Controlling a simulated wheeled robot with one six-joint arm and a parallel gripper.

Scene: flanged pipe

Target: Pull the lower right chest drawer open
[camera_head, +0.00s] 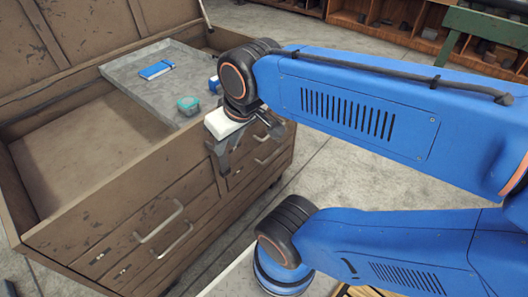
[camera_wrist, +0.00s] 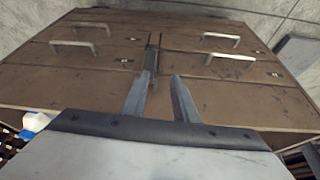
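The wooden chest (camera_head: 75,240) stands at the left in the head view, its lid up. Its front has two drawer columns with metal bar handles. The lower right drawer's handle (camera_head: 268,155) is right of my gripper (camera_head: 222,160) in the head view, and the drawer looks shut. The wrist view seems upside down, with floor at the top; that handle appears to be the upper left one (camera_wrist: 90,26). My gripper (camera_wrist: 163,88) is open and empty, its fingers apart before the chest front, between the two handle columns. It touches no handle that I can see.
A grey tray (camera_head: 125,72) across the chest's open top holds a blue item (camera_head: 156,69) and a teal container (camera_head: 188,105). The upper right handle (camera_head: 268,134) is just above the lower one. Concrete floor (camera_head: 345,190) is clear right of the chest. Wooden shelves (camera_head: 385,22) stand behind.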

